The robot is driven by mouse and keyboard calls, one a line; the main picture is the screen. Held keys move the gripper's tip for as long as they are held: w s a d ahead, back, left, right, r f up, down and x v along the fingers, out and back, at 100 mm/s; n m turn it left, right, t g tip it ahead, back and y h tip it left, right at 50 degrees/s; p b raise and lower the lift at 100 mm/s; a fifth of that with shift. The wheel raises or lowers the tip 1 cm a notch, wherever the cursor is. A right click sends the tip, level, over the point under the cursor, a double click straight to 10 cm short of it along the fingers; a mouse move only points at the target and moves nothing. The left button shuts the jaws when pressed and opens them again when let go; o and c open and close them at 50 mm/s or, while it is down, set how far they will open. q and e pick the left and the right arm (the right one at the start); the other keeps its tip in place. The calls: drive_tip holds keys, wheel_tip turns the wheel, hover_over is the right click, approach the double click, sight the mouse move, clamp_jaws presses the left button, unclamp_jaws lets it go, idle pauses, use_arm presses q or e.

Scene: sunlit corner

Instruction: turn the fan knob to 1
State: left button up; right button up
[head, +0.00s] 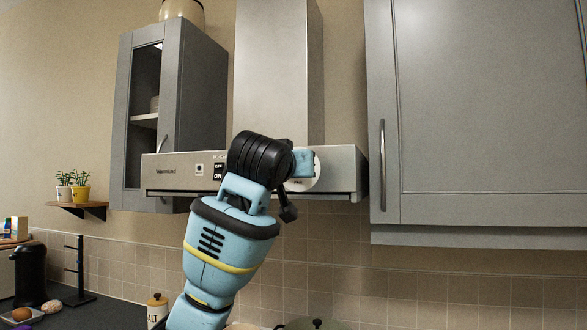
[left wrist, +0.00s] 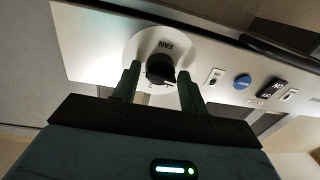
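The fan knob (left wrist: 160,68) is a small black knob on a round white dial (left wrist: 148,42) marked FAN, which appears upside down in the left wrist view. A number, seemingly 2, shows below the knob; the knob's pointer setting is not clear. My left gripper (left wrist: 159,74) has its two fingers apart, one on each side of the knob, with visible gaps. In the head view, my left gripper (head: 301,163) is at the hood front and hides the knob; part of the white dial (head: 317,172) shows behind it. My right gripper is in neither view.
The range hood (head: 351,170) has a switch (head: 218,171) marked OFF and ON left of my wrist. A blue button (left wrist: 243,81) shows in the left wrist view. Grey cabinets flank the hood, the right one (head: 480,110) close by. A pot lid (head: 315,323) is below.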

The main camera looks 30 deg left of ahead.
use_arm(q)
drive_tip(key=c, duration=0.6)
drive_tip(key=shift+m, duration=0.4)
drive_tip(key=shift+f+m+t, duration=0.1)
drive_tip(key=shift+m+t, duration=0.05)
drive_tip(key=shift+m, duration=1.9)
drive_tip(key=shift+f+m+t, duration=0.1)
drive_tip(key=shift+m+t, duration=0.05)
drive_tip(key=shift+m, duration=1.9)
drive_tip(key=o, duration=0.9)
drive_tip(key=shift+r, duration=0.1)
drive_tip(key=shift+s, duration=0.1)
